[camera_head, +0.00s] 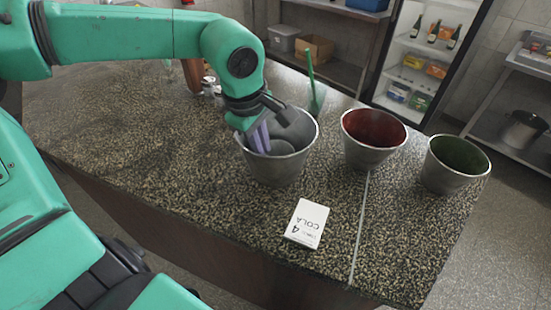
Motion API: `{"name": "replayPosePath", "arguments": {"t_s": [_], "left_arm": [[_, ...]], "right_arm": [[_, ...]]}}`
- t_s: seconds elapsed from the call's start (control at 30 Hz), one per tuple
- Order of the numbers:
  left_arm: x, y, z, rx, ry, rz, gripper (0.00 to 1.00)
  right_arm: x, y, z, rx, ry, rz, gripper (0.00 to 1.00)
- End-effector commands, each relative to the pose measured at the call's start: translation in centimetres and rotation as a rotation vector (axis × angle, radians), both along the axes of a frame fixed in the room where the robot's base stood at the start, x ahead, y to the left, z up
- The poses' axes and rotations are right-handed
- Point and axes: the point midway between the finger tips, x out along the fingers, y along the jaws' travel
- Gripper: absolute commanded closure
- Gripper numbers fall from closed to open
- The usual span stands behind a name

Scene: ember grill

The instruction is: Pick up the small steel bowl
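Three steel, bucket-shaped bowls stand upright on the speckled counter; I cannot tell which one the task calls small. The nearest steel bowl (277,171) has grey and purple shapes inside it. A steel bowl with a red inside (372,138) stands right of it, and a steel bowl with a green inside (455,164) stands farther right. My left gripper (264,116) reaches down over the nearest bowl's left rim. Its fingertips are partly hidden there, and I cannot tell whether it grips the rim or anything inside. My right gripper is not in view.
A white card marked "4 COLA" (307,223) lies in front of the bowls on the counter (130,135). A green upright stick (310,72) and a brown object (193,75) stand behind. The counter's right edge is close to the green-lined bowl.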

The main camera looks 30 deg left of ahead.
Motion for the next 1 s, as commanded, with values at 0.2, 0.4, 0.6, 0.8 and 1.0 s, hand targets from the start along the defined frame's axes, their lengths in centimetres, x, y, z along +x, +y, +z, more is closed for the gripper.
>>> {"name": "replayPosePath", "arguments": {"t_s": [0.2,0.4,0.6,0.8,1.0], "left_arm": [[0.5,0.1,-2.9,0.001,0.007,0.000,0.89],[1.2,0.0,-6.0,-0.003,0.002,0.000,0.89],[1.3,0.0,-6.1,-0.003,-0.001,0.000,0.96],[1.2,0.0,-6.0,-0.003,-0.001,0.001,1.00],[1.3,0.0,-6.0,-0.003,-0.001,0.001,1.00]], "right_arm": [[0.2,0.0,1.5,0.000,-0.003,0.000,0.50],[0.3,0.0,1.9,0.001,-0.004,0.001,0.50],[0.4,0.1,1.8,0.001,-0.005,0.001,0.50],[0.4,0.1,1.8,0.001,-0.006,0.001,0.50],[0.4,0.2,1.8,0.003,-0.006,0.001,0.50]]}}
